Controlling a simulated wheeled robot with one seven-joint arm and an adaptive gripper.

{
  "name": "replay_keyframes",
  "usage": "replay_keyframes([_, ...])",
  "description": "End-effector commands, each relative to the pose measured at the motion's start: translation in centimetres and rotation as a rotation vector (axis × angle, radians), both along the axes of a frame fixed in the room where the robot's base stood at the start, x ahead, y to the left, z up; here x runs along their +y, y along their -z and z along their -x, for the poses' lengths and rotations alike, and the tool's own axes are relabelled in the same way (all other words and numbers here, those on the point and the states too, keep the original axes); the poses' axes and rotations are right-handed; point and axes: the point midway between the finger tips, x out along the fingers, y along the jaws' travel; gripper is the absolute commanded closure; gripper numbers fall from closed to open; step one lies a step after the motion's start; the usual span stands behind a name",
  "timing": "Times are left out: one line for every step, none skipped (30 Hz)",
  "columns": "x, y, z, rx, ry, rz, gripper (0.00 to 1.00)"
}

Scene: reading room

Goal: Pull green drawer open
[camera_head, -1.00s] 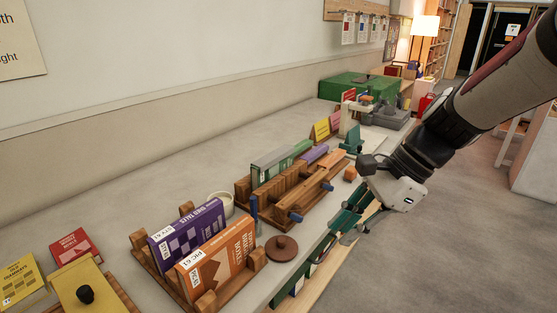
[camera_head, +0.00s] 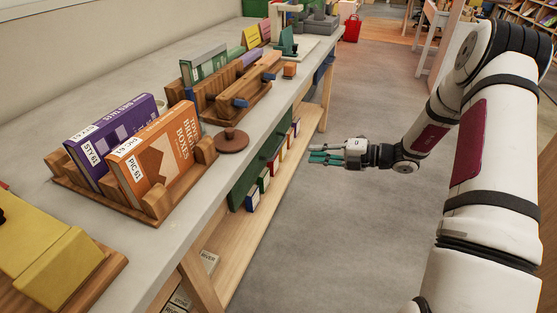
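The green drawer (camera_head: 257,167) shows as a dark green front under the table's front edge, below the round brown knob-topped disc. It looks closed, though I see it only at a steep angle. My gripper (camera_head: 314,154) is to the right of the drawer front, over the floor, with its fingers pointing left towards the table. A gap of floor shows between the fingertips and the drawer front. The fingers have teal pads and are seen nearly edge-on, so their opening is unclear. Nothing is visible between them.
The grey tabletop (camera_head: 195,200) holds a wooden rack (camera_head: 205,152) with purple and orange books, a brown disc (camera_head: 231,139) and a wooden holder (camera_head: 222,107). Books stand on a low shelf (camera_head: 245,235) below the drawer. A blue front (camera_head: 323,70) is farther along.

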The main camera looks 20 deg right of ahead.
Motion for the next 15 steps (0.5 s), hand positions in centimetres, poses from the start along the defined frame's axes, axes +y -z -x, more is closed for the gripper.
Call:
replay_keyframes([-0.1,0.4,-0.2,0.009,0.010,-0.014,0.82])
replay_keyframes([-0.1,0.5,-0.2,0.013,0.015,-0.019,0.82])
replay_keyframes([0.0,0.6,-0.4,0.015,0.016,-0.022,0.82])
replay_keyframes([0.2,0.7,-0.5,0.014,0.017,-0.023,0.82])
replay_keyframes([0.4,0.7,-0.7,0.015,0.017,-0.022,0.82])
replay_keyframes([0.8,0.8,-1.0,0.014,0.015,-0.022,0.82])
replay_keyframes([1.2,0.9,-1.2,0.014,0.014,-0.021,0.82])
replay_keyframes([1.6,1.0,-1.4,0.014,0.013,-0.021,0.82])
replay_keyframes([2.1,1.1,-1.8,0.013,0.013,-0.021,0.82])
replay_keyframes([2.6,1.3,-2.2,0.013,0.013,-0.021,0.82])
replay_keyframes([3.1,1.4,-2.5,0.013,0.012,-0.020,0.82])
replay_keyframes([3.7,1.6,-2.9,0.013,0.012,-0.020,0.82])
replay_keyframes([4.2,1.7,-3.3,0.013,0.012,-0.020,0.82])
replay_keyframes([4.7,1.8,-3.6,0.012,0.012,-0.019,0.82])
replay_keyframes([5.2,2.0,-4.1,0.013,0.012,-0.018,0.82])
